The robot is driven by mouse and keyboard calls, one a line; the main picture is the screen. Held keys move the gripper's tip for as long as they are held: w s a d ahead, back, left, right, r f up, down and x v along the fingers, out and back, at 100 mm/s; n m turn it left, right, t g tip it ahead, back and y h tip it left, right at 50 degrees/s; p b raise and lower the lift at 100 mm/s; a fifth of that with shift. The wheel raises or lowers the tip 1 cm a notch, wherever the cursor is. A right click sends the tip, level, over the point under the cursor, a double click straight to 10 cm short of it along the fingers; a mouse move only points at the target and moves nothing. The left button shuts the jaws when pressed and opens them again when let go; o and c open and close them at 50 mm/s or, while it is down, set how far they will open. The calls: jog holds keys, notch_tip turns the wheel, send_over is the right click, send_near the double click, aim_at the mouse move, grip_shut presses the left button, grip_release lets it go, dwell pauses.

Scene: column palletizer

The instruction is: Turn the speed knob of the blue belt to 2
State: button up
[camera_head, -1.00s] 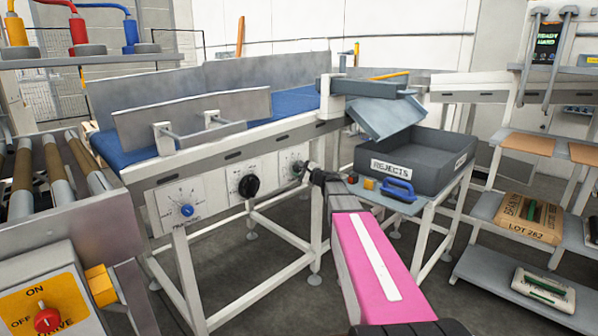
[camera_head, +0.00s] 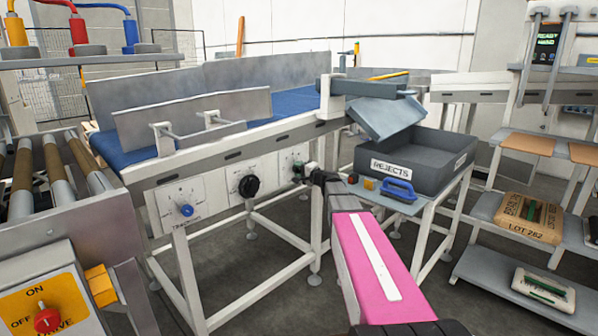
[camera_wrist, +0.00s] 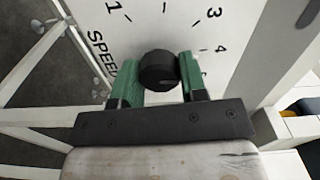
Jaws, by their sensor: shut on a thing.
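The blue belt (camera_head: 290,103) runs along the top of a white-framed conveyor in the head view. Its side carries three panels. My gripper (camera_head: 303,172) is at the rightmost panel (camera_head: 287,156) and hides most of its knob. In the wrist view my gripper's green fingers (camera_wrist: 158,66) are shut on a round black speed knob (camera_wrist: 158,72), one on each side. The white dial plate (camera_wrist: 175,25) reads SPEED, with 1 at upper left and 3, 4 and 5 down the right. The 2 is out of view, and I cannot see a pointer on the knob.
A larger black knob (camera_head: 249,186) and a blue knob (camera_head: 187,210) sit on the panels to the left. A grey REJECTS bin (camera_head: 415,160) stands right of my gripper, with a blue-handled tool (camera_head: 398,189) before it. A conveyor leg (camera_head: 316,230) is below.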

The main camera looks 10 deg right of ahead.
jog(key=shift+n, duration=1.7)
jog(key=o, duration=0.9)
jog(key=shift+s, duration=0.1)
jog(key=v, duration=1)
jog(key=shift+s+d, duration=0.2)
jog(key=shift+s, duration=0.05)
